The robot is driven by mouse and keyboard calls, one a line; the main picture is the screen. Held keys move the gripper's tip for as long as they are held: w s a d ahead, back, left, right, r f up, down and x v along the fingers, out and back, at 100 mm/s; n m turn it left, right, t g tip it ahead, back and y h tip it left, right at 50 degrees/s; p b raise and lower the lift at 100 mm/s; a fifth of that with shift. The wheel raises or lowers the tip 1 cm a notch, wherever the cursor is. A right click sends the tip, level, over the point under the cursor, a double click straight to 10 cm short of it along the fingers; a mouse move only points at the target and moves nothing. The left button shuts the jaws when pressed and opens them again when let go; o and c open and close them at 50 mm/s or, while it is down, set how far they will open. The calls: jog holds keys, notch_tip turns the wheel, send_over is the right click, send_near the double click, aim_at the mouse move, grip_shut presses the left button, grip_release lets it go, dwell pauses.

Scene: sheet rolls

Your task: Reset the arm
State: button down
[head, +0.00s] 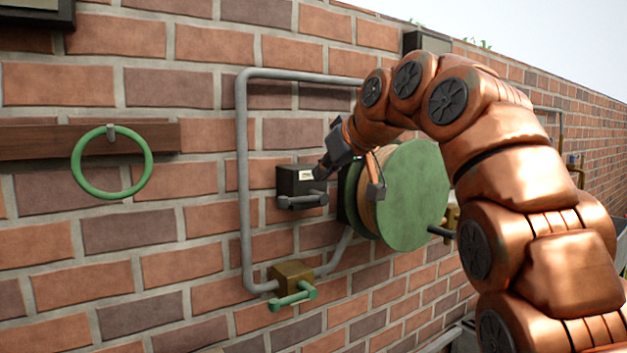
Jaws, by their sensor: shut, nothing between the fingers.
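My copper arm reaches in from the right of the head view and bends down toward the brick wall. My gripper (322,172) is small and dark at the arm's end, shut and empty. It overlaps the right side of a black box (295,181) with a white label in the picture; I cannot tell whether they touch. A green reel (408,195) with a tan roll between its discs is mounted on the wall, just right of and below the gripper. The arm hides part of the reel's top.
A grey pipe (242,180) runs around the box to a brass valve (293,277) with a green handle. A green ring (78,165) hangs from a peg on a wooden board (40,141) at left. A dark crank handle (441,232) sticks out by the reel.

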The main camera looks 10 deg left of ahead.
jog(key=shift+s+d+r, duration=0.1)
jog(key=shift+d+r, duration=0.05)
jog(key=shift+d, duration=0.05)
jog(key=shift+d, duration=0.1)
jog(key=s+d+f+m+g+h, duration=0.2)
jog(key=s+d+f, duration=0.25)
jog(key=f, duration=0.35)
jog(key=s+d+f+m+g+h, duration=0.1)
jog(key=s+d+f+m, duration=0.15)
jog(key=d+f, duration=0.45)
jog(key=s+d+f+m+g+h, duration=0.2)
jog(key=s+d+f, duration=0.2)
jog(key=f, duration=0.5)
jog(key=s+d+f+m+g+h, duration=0.1)
jog(key=s+d+f+g, duration=0.15)
jog(key=s+f, duration=0.6)
jog(key=s+d+f+m+g+h, duration=0.15)
jog(key=s+d+f, duration=0.3)
jog(key=s, duration=0.75)
jog(key=s+d+f+g, duration=0.2)
jog(key=s+d+f, duration=0.1)
jog(key=s+f, duration=0.65)
notch_tip(320, 180, up, 21)
jog(key=s+p, duration=0.1)
jog(key=p, duration=1.7)
jog(key=shift+t, duration=0.4)
